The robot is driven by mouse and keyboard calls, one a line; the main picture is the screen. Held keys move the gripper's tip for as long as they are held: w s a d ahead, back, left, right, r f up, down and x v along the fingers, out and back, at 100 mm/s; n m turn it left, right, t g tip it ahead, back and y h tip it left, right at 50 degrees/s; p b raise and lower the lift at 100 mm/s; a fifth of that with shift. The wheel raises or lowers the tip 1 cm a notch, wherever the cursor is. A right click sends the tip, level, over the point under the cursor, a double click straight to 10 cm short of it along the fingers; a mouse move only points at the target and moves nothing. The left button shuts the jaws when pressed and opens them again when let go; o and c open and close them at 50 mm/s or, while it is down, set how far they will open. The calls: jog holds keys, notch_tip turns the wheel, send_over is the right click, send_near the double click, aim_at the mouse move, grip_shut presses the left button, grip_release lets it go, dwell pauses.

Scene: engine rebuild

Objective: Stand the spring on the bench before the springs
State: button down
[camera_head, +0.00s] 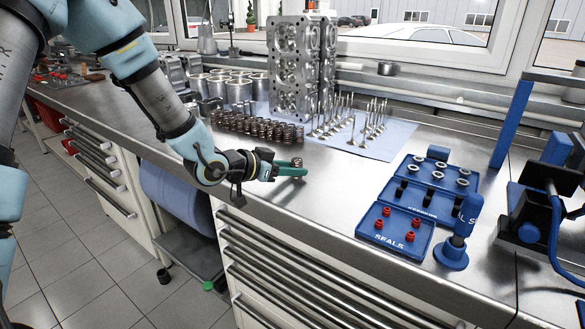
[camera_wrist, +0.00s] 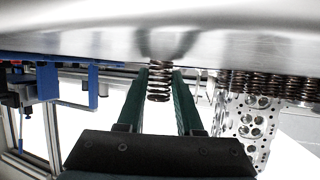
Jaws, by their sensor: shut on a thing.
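My gripper (camera_head: 291,170) has two green fingers and is just above the bench near its front edge. It is shut on a dark coil spring (camera_head: 297,162). In the wrist view, which shows the bench upside down, the spring (camera_wrist: 160,82) stands upright between the fingertips. Its lower end is at or very close to the bench top (camera_wrist: 90,35), with its reflection beside it; I cannot tell if it touches. The other springs (camera_head: 255,127) stand in rows behind and to the left of my gripper; they also show at right in the wrist view (camera_wrist: 280,84).
Valves (camera_head: 352,125) stand on a pale mat behind my gripper, with cylinder heads (camera_head: 294,60) farther back. A blue seals tray (camera_head: 395,229) and a blue tool (camera_head: 452,252) are to the right. Bare bench lies between my gripper and the tray.

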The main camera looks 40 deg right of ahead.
jog(key=shift+f, duration=0.1)
jog(key=c, duration=0.6)
grip_release()
jog(key=shift+o, duration=0.2)
jog(key=shift+r, duration=0.2)
jog(key=v, duration=1.2)
jog(key=shift+a+f+b, duration=0.1)
jog(key=shift+b, duration=0.3)
